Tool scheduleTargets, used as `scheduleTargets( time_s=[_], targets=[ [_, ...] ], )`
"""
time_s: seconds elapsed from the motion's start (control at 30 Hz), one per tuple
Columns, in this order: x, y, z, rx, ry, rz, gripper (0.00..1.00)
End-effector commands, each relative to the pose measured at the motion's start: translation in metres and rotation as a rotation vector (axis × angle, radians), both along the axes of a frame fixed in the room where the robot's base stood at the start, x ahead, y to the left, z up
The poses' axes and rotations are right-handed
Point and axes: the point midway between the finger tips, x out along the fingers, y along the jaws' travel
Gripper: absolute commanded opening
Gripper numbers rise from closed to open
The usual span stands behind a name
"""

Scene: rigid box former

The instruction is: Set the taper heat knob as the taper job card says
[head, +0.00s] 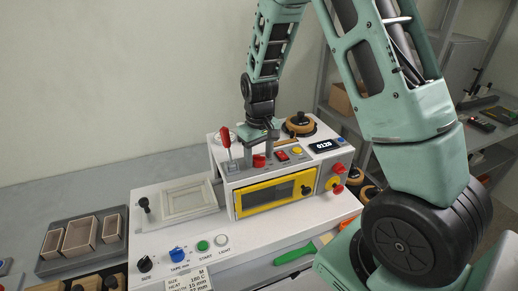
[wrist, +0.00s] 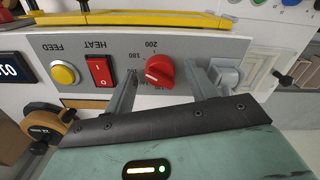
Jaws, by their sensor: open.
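The red taper heat knob (wrist: 160,72) sits on the machine's grey panel, upside down in the wrist view. Its white mark points to the lower left. The scale shows 200 and 180 clearly; the lower numbers are partly hidden by a finger, so I cannot read the exact setting. My gripper (wrist: 163,76) is open, with one finger on each side of the knob; I cannot tell whether they touch it. In the head view, my gripper (head: 262,142) reaches down just above the red knob (head: 259,160).
Beside the knob are a red HEAT switch (wrist: 100,71) and a yellow FEED button (wrist: 64,74). A red-handled lever (head: 226,140) stands left of my gripper. A display (head: 324,145) and tape roll (head: 299,125) are to the right. Box trays (head: 82,236) lie far left.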

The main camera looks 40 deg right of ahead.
Motion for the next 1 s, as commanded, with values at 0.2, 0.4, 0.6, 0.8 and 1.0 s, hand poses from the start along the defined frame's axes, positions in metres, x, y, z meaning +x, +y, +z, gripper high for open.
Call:
scheduleTargets(
  time_s=[0.2,0.4,0.6,0.8,1.0],
  targets=[
    [0.001,0.0,0.021,0.0,-0.005,0.001,0.56],
    [0.001,0.0,0.065,0.0,-0.009,0.0,0.56],
    [0.001,0.0,0.113,-0.001,-0.008,0.0,0.56],
    [0.001,0.0,0.151,-0.001,-0.006,0.001,0.56],
    [0.0,0.0,0.17,-0.001,-0.003,0.0,0.56]
  ],
)
